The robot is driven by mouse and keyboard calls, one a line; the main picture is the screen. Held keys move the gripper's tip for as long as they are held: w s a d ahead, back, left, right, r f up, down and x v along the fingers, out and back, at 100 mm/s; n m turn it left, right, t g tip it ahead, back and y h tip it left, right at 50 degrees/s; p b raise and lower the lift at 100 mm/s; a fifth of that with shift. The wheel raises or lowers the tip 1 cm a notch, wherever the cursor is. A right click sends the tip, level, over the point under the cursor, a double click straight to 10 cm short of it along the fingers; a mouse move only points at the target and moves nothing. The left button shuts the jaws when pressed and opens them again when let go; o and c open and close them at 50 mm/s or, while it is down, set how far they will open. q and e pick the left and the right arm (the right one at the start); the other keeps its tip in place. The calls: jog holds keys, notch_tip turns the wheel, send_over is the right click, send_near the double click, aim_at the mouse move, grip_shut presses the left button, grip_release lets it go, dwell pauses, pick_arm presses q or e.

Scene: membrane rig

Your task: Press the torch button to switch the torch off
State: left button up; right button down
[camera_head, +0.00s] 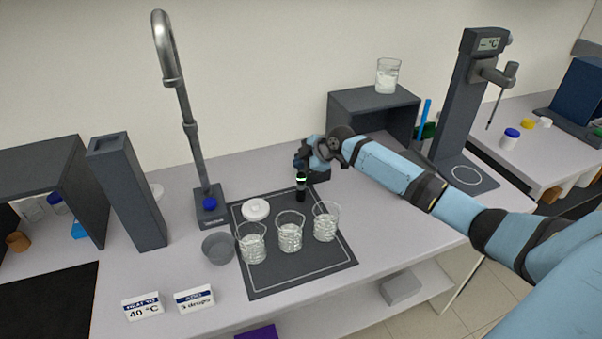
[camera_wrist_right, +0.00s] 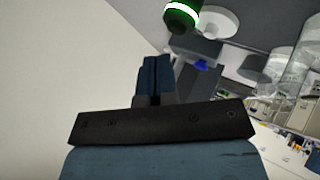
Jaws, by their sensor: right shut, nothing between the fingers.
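The torch (camera_head: 301,189) is a small dark upright cylinder with a glowing green and white band near its top. It stands on the back right part of the dark mat (camera_head: 300,273). My right gripper (camera_head: 302,160) is shut and empty, just behind and above the torch, apart from it as far as I can tell. In the right wrist view the shut fingers (camera_wrist_right: 155,70) point up the picture, and the torch's green end with its lit white ring (camera_wrist_right: 182,14) shows at the top edge. I cannot make out the button. My left gripper is not in view.
Three glass beakers (camera_head: 290,237) stand on the mat in front of the torch, with a white dish (camera_head: 256,209) to its left. A tall metal tap-like column (camera_head: 190,130) rises at left. A dark open box (camera_head: 375,108) stands behind my right arm, with a beaker on top.

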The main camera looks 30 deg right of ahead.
aim_at(301, 174)
dwell(0.3)
jog(key=shift+f+b, duration=0.3)
jog(key=shift+f, duration=0.15)
jog(key=shift+f+b, duration=0.3)
jog(key=shift+f, duration=0.15)
dwell(0.6)
jog(key=shift+r, duration=0.1)
jog(key=shift+r+p, duration=0.6)
jog(key=shift+r, duration=0.2)
notch_tip(301, 174, up, 6)
jog(key=p, duration=0.4)
dwell(0.4)
